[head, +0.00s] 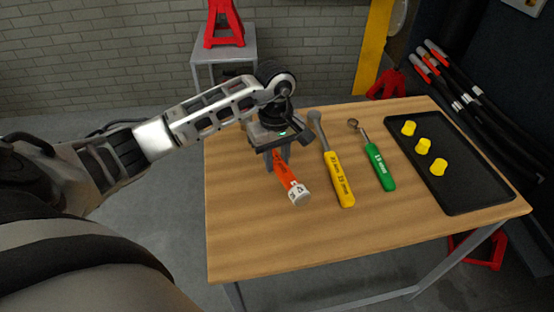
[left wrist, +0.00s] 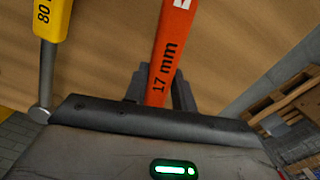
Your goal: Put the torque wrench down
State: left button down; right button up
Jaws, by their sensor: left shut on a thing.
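The orange torque wrench (head: 291,182), with a pale end cap, points toward the front of the wooden table (head: 240,235). My left gripper (head: 278,160) reaches down from above and is shut on it near its far part. In the left wrist view the orange handle (left wrist: 172,45), marked 17 mm, runs between the fingers (left wrist: 160,88). The wrench's head is hidden under the gripper. I cannot tell whether the wrench touches the table. My right gripper is not in view.
A yellow wrench (head: 338,178) and a green wrench (head: 379,167) lie to the right. A black tray (head: 475,195) with yellow caps (head: 423,146) sits at the table's right side. The table's front left is clear. A red jack stand (head: 223,25) stands on a grey stand behind.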

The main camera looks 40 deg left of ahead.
pick_arm(q)
jog(key=shift+f, duration=0.6)
jog(key=shift+w, duration=0.1)
jog(key=shift+f, duration=0.2)
jog(key=c, duration=1.1)
grip_release()
jog(key=shift+c, duration=0.2)
